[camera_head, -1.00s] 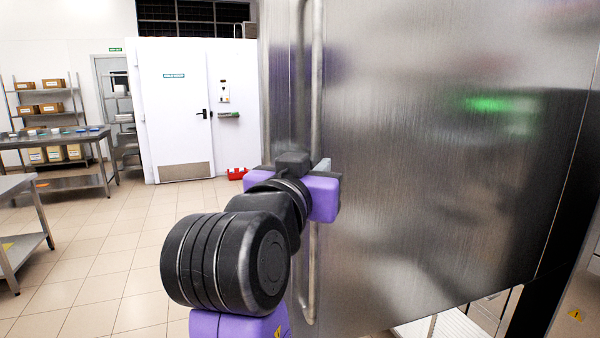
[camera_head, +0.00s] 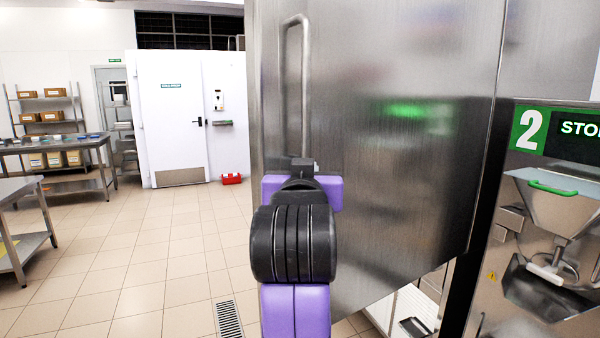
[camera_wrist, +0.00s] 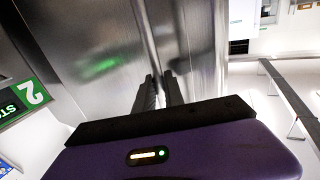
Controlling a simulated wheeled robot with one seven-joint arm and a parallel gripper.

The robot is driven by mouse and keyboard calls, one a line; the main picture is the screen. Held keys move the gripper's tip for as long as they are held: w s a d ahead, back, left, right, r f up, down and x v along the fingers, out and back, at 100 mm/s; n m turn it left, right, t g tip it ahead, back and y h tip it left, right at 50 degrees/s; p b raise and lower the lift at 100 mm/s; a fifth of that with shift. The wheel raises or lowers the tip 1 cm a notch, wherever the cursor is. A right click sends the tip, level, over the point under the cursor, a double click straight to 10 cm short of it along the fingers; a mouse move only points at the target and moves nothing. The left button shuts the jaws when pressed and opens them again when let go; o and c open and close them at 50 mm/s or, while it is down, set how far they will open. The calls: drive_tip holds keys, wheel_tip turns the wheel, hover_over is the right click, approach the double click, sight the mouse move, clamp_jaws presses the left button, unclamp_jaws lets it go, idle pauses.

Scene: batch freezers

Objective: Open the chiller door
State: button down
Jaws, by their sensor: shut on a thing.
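The chiller door (camera_head: 400,150) is a large brushed-steel panel right of centre in the head view. It stands at an angle, and lighter parts show under its slanted bottom edge. Its vertical bar handle (camera_head: 305,75) is near the left edge. My gripper (camera_head: 303,168) is at the lower part of this handle, shut on it; my wrist hides the grip itself and the handle's lower end. In the wrist view the two dark fingers of my gripper (camera_wrist: 160,85) point at the door's steel face (camera_wrist: 100,40), close together.
A machine with a green "2" sign (camera_head: 530,130) and a steel hopper stands at the right. A white tray-like surface (camera_head: 415,305) shows under the door. Tiled floor (camera_head: 150,260) is open to the left, with steel tables (camera_head: 60,145) and a white room door (camera_head: 175,120) beyond.

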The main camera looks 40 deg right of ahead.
drive_tip(key=shift+s+d, duration=0.1)
drive_tip(key=shift+d, duration=0.05)
drive_tip(key=c, duration=1.4)
unclamp_jaws()
drive_tip(key=shift+c, duration=0.2)
drive_tip(key=b+v, duration=0.1)
drive_tip(key=v, duration=0.6)
drive_tip(key=shift+s+a, duration=0.3)
